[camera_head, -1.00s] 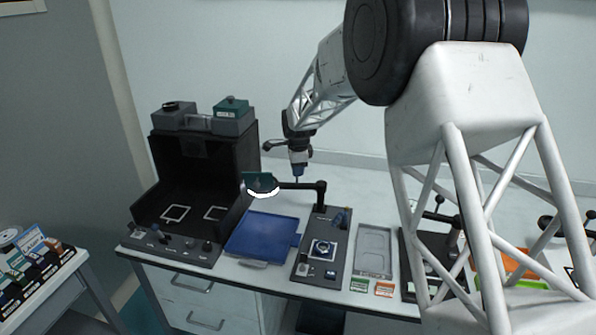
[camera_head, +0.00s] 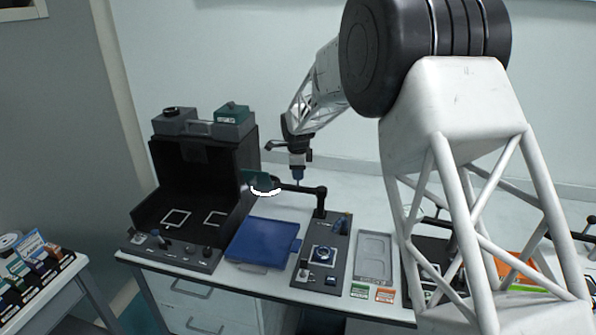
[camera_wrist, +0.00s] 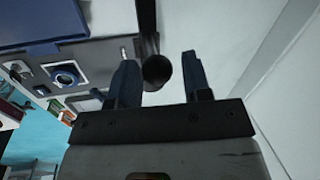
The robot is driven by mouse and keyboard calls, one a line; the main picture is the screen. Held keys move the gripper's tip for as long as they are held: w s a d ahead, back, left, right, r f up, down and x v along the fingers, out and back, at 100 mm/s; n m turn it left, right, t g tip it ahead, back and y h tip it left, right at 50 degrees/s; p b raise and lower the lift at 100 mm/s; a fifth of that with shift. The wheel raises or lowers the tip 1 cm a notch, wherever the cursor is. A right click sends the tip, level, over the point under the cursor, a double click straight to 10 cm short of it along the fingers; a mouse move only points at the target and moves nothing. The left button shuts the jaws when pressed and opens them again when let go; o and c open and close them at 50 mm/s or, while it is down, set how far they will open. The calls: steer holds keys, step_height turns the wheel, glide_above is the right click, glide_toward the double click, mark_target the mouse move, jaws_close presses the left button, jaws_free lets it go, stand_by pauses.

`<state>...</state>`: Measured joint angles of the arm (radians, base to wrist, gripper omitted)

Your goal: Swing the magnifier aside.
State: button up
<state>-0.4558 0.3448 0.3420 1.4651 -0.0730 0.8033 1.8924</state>
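The magnifier (camera_head: 265,190) is a lamp head with a bright white ring and a teal part, at the left end of a black horizontal arm (camera_head: 300,188). The arm joins a black post (camera_head: 320,204) at the back of a grey station plate (camera_head: 310,279). The head hangs over the back edge of the blue tray. My gripper (camera_head: 298,180) points down close behind the black arm in the head view. In the wrist view, my gripper (camera_wrist: 159,75) has its two blue fingers apart, with a dark rounded part (camera_wrist: 157,70) between or beyond them; contact cannot be told.
A black open-fronted box (camera_head: 190,180) stands left of the magnifier. A blue tray (camera_head: 262,241) lies before it. A grey tray (camera_head: 374,258) and small labelled cards (camera_head: 384,295) lie to the right. Bare white table shows behind the post.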

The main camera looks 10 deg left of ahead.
steer(key=shift+o, duration=0.8)
step_height(320, 180, up, 8)
steer(key=s, duration=0.1)
steer(key=shift+s+f, duration=0.2)
steer(key=shift+s, duration=0.05)
steer(key=shift+d, duration=0.1)
steer(key=shift+r, duration=2.5)
